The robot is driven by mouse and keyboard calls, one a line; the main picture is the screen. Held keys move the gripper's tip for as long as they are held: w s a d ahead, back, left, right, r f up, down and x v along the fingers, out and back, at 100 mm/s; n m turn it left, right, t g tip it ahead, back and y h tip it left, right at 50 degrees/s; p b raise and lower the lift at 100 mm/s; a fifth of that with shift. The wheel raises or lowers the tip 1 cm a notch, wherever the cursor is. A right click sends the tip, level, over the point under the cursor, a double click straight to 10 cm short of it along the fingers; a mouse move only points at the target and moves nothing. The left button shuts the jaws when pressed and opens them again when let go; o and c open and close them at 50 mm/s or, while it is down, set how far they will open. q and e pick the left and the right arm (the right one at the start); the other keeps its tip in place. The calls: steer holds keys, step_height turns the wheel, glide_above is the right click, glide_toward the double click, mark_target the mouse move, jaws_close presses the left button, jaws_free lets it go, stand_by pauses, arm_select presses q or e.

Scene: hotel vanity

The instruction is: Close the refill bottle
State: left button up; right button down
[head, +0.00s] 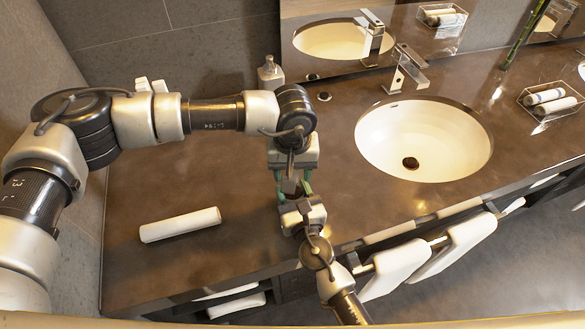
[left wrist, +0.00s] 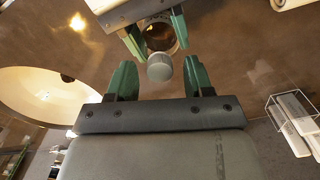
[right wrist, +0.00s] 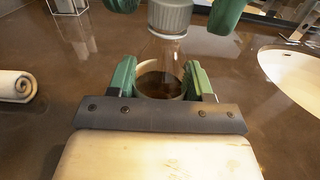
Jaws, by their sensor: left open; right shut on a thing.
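The refill bottle (right wrist: 160,75) is clear with dark contents and stands upright in the right wrist view. My right gripper (right wrist: 161,82) is shut on its body, one green finger on each side. The grey ribbed cap (right wrist: 170,16) sits at the top of the bottle neck; I cannot tell how tightly it is seated. It also shows from above in the left wrist view (left wrist: 160,68). My left gripper (left wrist: 158,78) is open, its fingers spread on either side of the cap with gaps. In the head view, the grippers meet near the counter's middle and mostly hide the bottle.
A sink (head: 440,145) with a faucet (head: 404,72) is to the right. A rolled towel (head: 180,224) lies on the counter at left. A soap dispenser (head: 270,74) stands behind my left arm. A wire basket (head: 524,98) holds rolled towels at far right. Towels hang along the front edge.

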arm_select(q)
steer(key=shift+r, duration=0.1)
steer(key=shift+r, duration=2.2)
steer(key=shift+c, duration=0.5)
